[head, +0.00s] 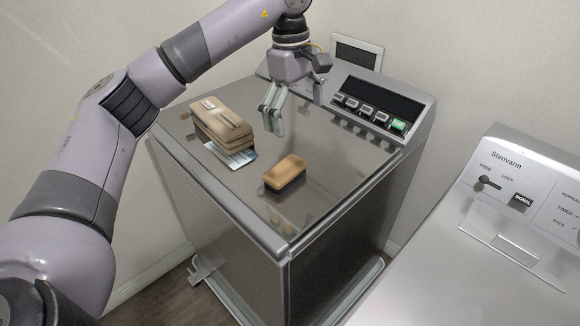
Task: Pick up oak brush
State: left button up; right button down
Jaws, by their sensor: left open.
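The oak brush (286,173) lies on the washer's top, right of centre. It is a small block with a light wooden upper part and a dark lower part. My left gripper (296,106) hangs above the washer top, behind the brush and apart from it. Its fingers point down and are spread, with nothing between them. My right gripper is outside the view.
A stack of brown packets (221,122) sits left of the brush, on a blue and white card (238,158). The washer (330,208) has a raised control panel (372,108) at the back. A second appliance (500,235) stands at the right. Bare lid surrounds the brush.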

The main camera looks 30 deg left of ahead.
pick_arm(q)
jog(key=a+r, duration=0.1)
jog(key=a, duration=0.1)
jog(key=y+p, duration=0.1)
jog(key=p, duration=0.1)
send_over(286, 167)
jog(key=f, duration=1.1)
jog(key=shift+s, duration=0.25)
notch_tip(286, 167, down, 5)
jog(key=shift+w+r+p, duration=0.1)
jog(key=shift+p, duration=1.15)
jog(key=shift+f, duration=0.45)
jog(key=c, duration=0.9)
